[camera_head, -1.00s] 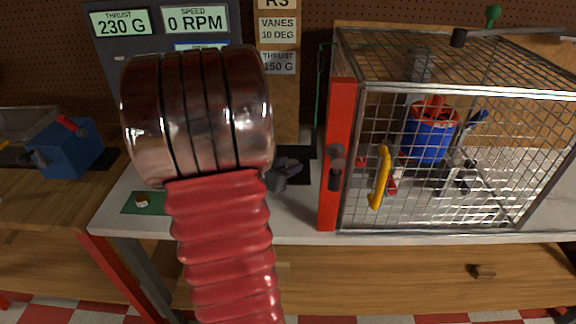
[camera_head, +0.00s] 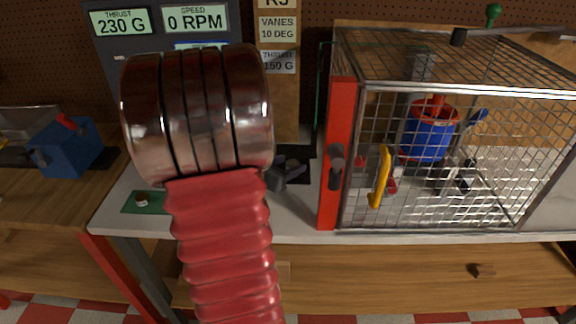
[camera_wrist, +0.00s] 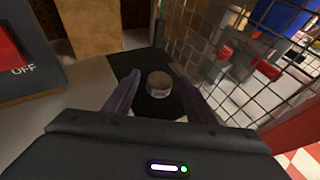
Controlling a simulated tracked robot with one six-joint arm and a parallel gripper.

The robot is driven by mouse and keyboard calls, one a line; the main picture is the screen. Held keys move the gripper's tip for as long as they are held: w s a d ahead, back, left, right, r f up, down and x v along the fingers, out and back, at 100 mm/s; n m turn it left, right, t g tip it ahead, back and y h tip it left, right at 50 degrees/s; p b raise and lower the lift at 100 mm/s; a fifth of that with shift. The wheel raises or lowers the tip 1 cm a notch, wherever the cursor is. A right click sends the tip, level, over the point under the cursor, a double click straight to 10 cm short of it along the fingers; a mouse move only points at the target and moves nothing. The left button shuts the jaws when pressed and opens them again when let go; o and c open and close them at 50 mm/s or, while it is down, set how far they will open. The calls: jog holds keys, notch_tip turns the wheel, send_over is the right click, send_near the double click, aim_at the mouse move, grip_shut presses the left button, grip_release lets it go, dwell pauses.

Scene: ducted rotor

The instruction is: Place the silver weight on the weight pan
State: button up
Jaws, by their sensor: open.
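A silver, round-topped weight (camera_wrist: 159,84) shows in the wrist view over a black surface (camera_wrist: 153,106). My gripper (camera_wrist: 158,77) is open, with one dark finger to the left of the weight and one to its right. I see no finger touching it. I cannot tell whether the weight's base rests on a separate pan or on the black mat. In the head view my gripper (camera_head: 285,172) is low over the white bench beside a black mat (camera_head: 303,153). The weight is not discernible there, and my red arm hides part of the bench.
A wire cage (camera_head: 450,205) with a red post (camera_head: 336,190) and yellow handle (camera_head: 381,178) stands close right of my gripper. It holds a blue drum (camera_head: 428,135). A green mat (camera_head: 131,204) with a small object lies left. A display reads thrust 230 G, 0 RPM.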

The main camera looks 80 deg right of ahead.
jog(key=v, duration=1.2)
jog(key=shift+w, duration=0.1)
dwell(0.7)
jog(key=w+a+r+m+t+y, duration=0.1)
jog(key=w+a+m+t+y, duration=0.2)
jog(key=a, duration=1.1)
jog(key=w+a+r+m+t+y, duration=0.2)
jog(key=w+a+m+t+y, duration=0.2)
jog(key=a, duration=1.1)
jog(key=w+a+r+m+t+y, duration=0.2)
jog(key=w+a+m+y, duration=0.3)
jog(key=a, duration=1)
jog(key=shift+w+m+t+y, duration=0.3)
jog(key=shift+w+m+t, duration=0.4)
jog(key=shift+w+m, duration=0.25)
jog(key=shift+d, duration=0.1)
